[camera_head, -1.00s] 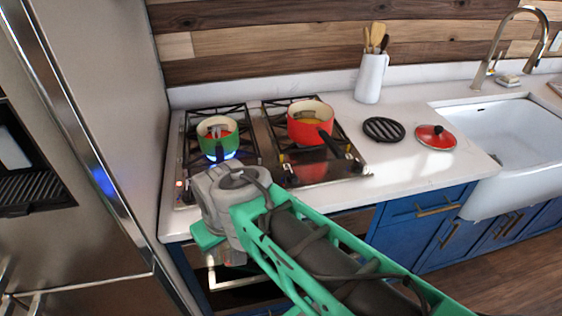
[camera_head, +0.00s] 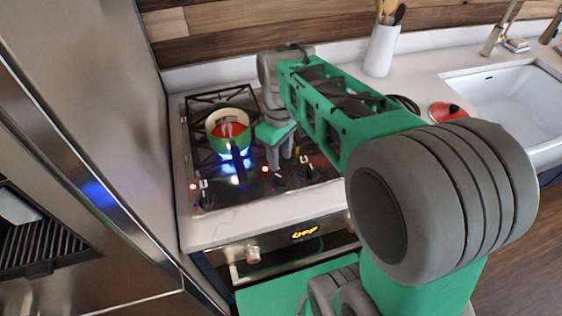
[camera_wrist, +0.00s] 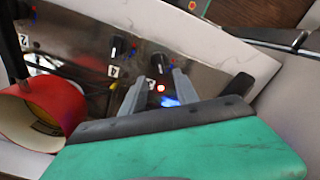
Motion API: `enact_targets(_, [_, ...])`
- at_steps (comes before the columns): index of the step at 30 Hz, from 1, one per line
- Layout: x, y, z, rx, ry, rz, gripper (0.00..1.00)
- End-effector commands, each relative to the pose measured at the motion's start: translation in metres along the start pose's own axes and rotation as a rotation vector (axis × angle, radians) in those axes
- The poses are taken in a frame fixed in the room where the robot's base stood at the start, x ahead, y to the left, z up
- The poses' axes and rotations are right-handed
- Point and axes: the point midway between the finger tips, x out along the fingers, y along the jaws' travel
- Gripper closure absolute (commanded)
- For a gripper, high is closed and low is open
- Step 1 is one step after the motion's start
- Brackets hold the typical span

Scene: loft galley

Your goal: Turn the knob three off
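My gripper (camera_head: 285,160) is low over the front of the cooktop (camera_head: 222,182). In the wrist view its two fingers (camera_wrist: 158,75) are apart and nothing is held. A black knob (camera_wrist: 160,62) shows just beyond and between the fingertips; I cannot tell whether they touch it. A red light (camera_wrist: 161,88) is lit by it. Another dark knob (camera_wrist: 117,47) is to its left. The head view shows a front-left knob (camera_head: 207,200) and a middle knob (camera_head: 280,182) below the gripper.
A green pot (camera_head: 228,128) stands over a blue flame (camera_head: 235,170), left of my gripper. A red pot (camera_wrist: 58,112) is near the fingers in the wrist view; my arm hides it in the head view. The fridge (camera_head: 105,130) walls the left side.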

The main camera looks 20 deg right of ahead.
Motion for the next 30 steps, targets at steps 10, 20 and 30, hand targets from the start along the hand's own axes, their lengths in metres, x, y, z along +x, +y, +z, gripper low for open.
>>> enact_targets(10, [0.058,0.0,0.0,-0.011,-0.007,-0.005,0.64])
enact_targets(20, [0.077,0.0,-0.001,-0.011,-0.002,-0.001,0.64])
enact_targets(30, [0.077,0.0,-0.001,-0.011,-0.001,-0.001,0.85])
